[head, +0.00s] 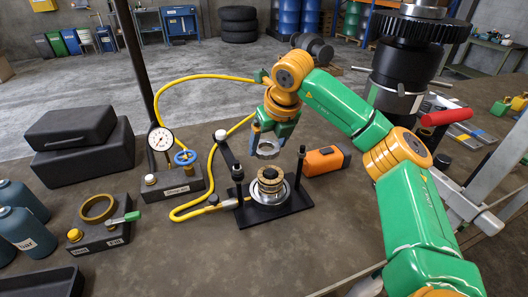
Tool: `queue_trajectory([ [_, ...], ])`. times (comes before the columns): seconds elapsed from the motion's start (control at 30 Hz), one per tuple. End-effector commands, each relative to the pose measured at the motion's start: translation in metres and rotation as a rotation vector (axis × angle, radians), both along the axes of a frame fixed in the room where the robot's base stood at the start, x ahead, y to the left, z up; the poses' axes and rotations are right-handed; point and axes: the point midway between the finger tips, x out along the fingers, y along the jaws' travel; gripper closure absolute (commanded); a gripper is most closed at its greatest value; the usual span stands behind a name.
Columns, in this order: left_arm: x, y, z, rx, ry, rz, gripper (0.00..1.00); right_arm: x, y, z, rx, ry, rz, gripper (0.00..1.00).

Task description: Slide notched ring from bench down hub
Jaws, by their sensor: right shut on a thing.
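My right gripper (270,137) points down over the bench (140,258) and is shut on a grey metal ring, the notched ring (267,150). The ring is held in the air, roughly level, above the hub (270,180). The hub is a stepped brass and silver part standing upright on a black fixture plate (297,202). A gap shows between the ring and the hub's top, so they are apart. The notches are too small to make out. My left gripper is not in view.
Black upright posts stand on both sides of the hub. An orange block (322,160) lies just right of it. A yellow hose (208,165) loops at left, with a pressure gauge (161,139) nearby. A dark geared assembly (405,65) stands at back right.

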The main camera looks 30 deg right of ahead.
Motion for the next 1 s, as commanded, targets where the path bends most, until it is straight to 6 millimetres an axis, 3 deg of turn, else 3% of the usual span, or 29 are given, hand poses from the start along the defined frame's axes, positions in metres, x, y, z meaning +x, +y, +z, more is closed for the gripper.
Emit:
queue_trajectory([
  [0.27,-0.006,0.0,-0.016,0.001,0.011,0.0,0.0,0.0,0.0,-0.016,0.001,0.0,-0.004,0.92],
  [0.7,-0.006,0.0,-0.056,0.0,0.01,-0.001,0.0,-0.001,0.0,-0.06,0.001,0.0,-0.003,0.92],
  [1.0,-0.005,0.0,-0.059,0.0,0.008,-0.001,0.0,-0.001,0.0,-0.066,0.002,0.0,-0.001,0.92],
])
